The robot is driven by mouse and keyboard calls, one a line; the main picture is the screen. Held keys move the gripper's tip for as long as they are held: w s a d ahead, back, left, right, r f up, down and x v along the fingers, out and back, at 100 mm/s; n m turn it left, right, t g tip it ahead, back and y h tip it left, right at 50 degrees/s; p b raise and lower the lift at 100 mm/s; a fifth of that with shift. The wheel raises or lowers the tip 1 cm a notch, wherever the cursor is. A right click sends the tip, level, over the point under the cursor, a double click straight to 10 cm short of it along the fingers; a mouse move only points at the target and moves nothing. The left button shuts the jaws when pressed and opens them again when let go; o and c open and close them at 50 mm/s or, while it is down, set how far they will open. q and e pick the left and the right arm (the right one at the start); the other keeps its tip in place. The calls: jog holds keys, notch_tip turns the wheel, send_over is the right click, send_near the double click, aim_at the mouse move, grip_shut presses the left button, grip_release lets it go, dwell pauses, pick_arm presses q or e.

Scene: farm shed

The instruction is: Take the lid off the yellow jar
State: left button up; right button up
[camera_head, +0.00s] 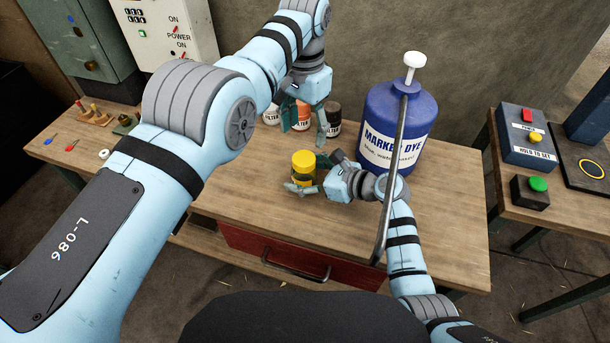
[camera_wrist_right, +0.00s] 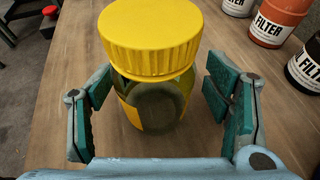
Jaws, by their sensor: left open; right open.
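The yellow jar is a small glass jar (camera_head: 302,176) with a yellow label and a ribbed yellow lid (camera_head: 303,158), upright on the wooden workbench (camera_head: 440,233). The lid sits on the jar. In the right wrist view the jar (camera_wrist_right: 150,105) and its lid (camera_wrist_right: 150,38) fill the middle. My right gripper (camera_head: 303,187) is open, with its fingers (camera_wrist_right: 160,112) on either side of the jar body, below the lid. Gaps show between fingers and glass. My left gripper (camera_head: 294,118) is open, pointing down behind the jar near the filter cans, and appears empty.
A large blue marker dye bottle (camera_head: 393,128) stands right of the jar, close to my right arm. Filter cans, one white (camera_head: 271,114), one orange (camera_head: 302,117) and one black (camera_head: 333,119), stand behind. A side table at right holds a button box (camera_head: 526,136).

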aim_at(304, 159)
jog(key=shift+c, duration=1.4)
pick_arm(q)
jog(key=shift+s+a+r, duration=0.15)
jog(key=shift+s+r, duration=0.1)
jog(key=shift+s, duration=0.1)
pick_arm(e)
jog(key=shift+s+a+r, duration=0.1)
jog(key=shift+s+r, duration=0.15)
jog(key=shift+s, duration=0.1)
jog(key=c, duration=1)
pick_arm(q)
jog(key=shift+w, duration=0.1)
pick_arm(e)
jog(key=shift+w, duration=0.1)
grip_shut()
pick_arm(q)
jog(key=shift+w+r, duration=0.1)
pick_arm(e)
jog(key=shift+f, duration=0.1)
pick_arm(q)
jog(key=m, duration=1.6)
jog(key=shift+s, duration=0.2)
jog(key=m, duration=0.5)
jog(key=shift+f+m, duration=0.35)
jog(key=shift+m, duration=0.25)
notch_tip(304, 159, down, 8)
jog(key=shift+w+r, duration=0.1)
jog(key=shift+r, duration=0.05)
